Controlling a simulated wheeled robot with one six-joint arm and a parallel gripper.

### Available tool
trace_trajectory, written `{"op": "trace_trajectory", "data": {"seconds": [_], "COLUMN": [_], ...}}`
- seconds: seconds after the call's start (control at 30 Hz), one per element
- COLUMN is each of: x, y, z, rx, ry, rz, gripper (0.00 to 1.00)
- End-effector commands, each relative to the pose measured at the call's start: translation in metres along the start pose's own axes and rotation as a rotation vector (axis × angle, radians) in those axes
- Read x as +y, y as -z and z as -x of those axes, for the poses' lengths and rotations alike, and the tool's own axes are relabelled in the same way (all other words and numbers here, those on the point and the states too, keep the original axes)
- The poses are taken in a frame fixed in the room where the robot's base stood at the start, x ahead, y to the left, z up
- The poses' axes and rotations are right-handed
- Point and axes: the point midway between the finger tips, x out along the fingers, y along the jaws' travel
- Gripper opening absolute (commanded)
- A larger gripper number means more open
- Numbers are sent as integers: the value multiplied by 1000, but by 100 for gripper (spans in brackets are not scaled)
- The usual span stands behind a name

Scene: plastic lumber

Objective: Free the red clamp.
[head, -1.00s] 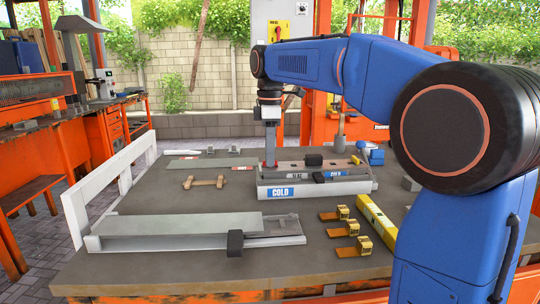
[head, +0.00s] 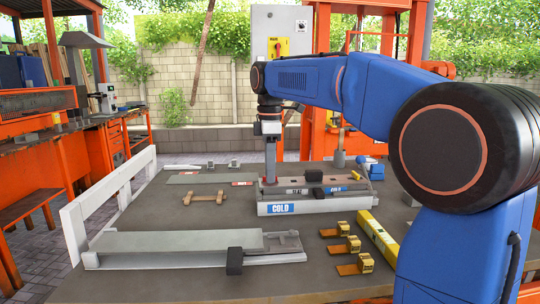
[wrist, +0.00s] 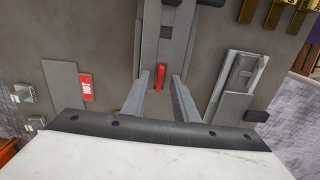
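The red clamp (wrist: 159,76) shows in the wrist view as a small upright red bar at the near end of a grey fixture (wrist: 176,45). My gripper (wrist: 161,76) is open, one finger on each side of the red bar in the picture, with gaps visible on both sides. I cannot tell whether the fingertips are at its depth. In the head view my gripper (head: 270,178) points down at the left end of the fixture with the white COLD base (head: 340,203). I cannot make out the red clamp there.
A long grey board in a white tray (head: 190,259) with a black clamp (head: 234,261) lies at the front. A yellow level (head: 378,237) and several yellow brackets (head: 343,228) lie to the right.

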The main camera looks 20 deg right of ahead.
Motion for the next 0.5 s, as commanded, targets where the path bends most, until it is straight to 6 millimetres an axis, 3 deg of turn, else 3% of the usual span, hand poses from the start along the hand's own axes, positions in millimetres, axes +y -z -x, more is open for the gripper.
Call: {"op": "trace_trajectory", "data": {"seconds": [0.17, 0.5], "x": [1, 1], "y": [0, 0], "z": [20, 86], "rx": [1, 1], "ry": [-2, -3], "rz": [0, 0], "gripper": [27, 27]}}
